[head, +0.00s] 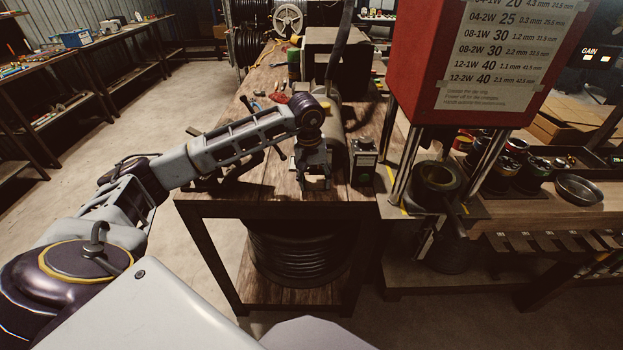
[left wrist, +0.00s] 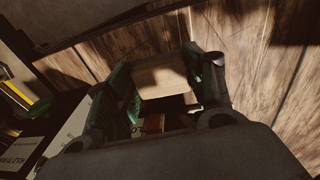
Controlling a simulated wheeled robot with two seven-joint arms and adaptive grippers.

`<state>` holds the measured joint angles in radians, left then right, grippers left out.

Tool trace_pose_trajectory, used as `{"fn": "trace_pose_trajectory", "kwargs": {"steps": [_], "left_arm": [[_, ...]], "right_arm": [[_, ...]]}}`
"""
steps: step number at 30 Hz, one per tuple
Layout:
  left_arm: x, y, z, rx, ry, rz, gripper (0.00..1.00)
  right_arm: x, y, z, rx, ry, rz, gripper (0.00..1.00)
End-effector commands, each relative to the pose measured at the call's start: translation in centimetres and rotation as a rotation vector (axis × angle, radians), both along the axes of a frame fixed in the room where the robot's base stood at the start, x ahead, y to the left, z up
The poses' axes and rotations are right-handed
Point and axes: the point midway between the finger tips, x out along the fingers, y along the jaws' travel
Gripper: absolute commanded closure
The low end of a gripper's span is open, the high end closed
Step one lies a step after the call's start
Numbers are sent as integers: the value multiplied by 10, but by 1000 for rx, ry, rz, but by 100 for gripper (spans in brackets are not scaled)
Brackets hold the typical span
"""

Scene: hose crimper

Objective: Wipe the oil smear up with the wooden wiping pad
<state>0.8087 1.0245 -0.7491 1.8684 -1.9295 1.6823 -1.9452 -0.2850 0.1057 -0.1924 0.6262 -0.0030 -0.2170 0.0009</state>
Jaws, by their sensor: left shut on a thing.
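My left gripper (head: 314,184) is low over the front part of the wooden workbench (head: 240,190). In the left wrist view the left gripper (left wrist: 168,88) has its two fingers on either side of a pale wooden block, the wiping pad (left wrist: 162,78), and is shut on it. The pad is close to the bench planks; I cannot tell whether it touches them. I cannot make out the oil smear among the dark patches and shadows on the planks. My right gripper is not in view.
A small control box (head: 363,160) stands right of the gripper. The red crimper (head: 440,60) stands on posts further right, near several tins and a metal bowl (head: 579,189). Small tools and a grey cylinder (head: 331,125) lie behind. A black hose coil (head: 300,262) sits beneath the bench.

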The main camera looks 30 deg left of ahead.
Motion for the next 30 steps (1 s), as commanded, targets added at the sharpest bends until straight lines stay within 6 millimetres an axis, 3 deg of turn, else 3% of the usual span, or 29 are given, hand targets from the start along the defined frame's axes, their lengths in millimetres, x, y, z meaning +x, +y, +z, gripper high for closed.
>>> {"fn": "trace_pose_trajectory", "kwargs": {"steps": [30], "left_arm": [[22, -37, -1, 0, 0, -1, 94]], "right_arm": [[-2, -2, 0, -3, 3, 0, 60]]}}
